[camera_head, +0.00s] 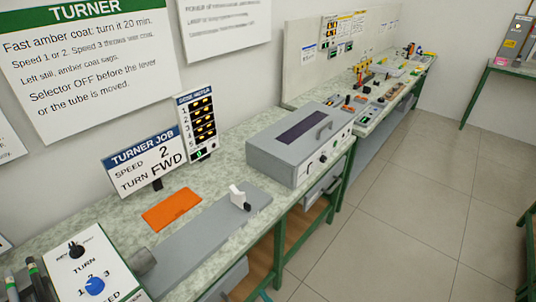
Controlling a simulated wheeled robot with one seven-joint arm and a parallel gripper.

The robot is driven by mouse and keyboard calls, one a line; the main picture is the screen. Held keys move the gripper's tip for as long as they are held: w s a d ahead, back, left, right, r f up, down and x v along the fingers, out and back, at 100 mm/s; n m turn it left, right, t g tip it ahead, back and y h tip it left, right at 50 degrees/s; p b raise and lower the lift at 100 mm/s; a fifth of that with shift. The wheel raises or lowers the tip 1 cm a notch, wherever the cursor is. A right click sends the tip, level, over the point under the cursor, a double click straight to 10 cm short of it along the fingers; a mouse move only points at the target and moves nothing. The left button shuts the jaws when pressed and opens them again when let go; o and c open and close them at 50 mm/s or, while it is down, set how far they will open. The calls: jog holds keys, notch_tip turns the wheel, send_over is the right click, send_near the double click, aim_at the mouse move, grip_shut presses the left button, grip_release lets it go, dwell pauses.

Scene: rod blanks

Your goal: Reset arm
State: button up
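My gripper and arm do not show in the head camera view. The turner station stands on the bench at the lower left. Its control panel (84,262) has a black TURN selector knob (76,250) and a blue speed knob (95,287). The blue knob's exact setting is too small to tell. A long grey base plate (190,245) carries a grey cylinder at its left end and a white bracket (238,196) with a black knob at its right. The job sign (145,160) reads speed 2, turn FWD.
An orange mat (172,209) lies bare behind the base plate. A grey lidded box (300,143) sits farther along the bench (235,150). Small tools and parts crowd the bench's far end. Another table (499,67) stands at upper right. The tiled floor (410,215) between is clear.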

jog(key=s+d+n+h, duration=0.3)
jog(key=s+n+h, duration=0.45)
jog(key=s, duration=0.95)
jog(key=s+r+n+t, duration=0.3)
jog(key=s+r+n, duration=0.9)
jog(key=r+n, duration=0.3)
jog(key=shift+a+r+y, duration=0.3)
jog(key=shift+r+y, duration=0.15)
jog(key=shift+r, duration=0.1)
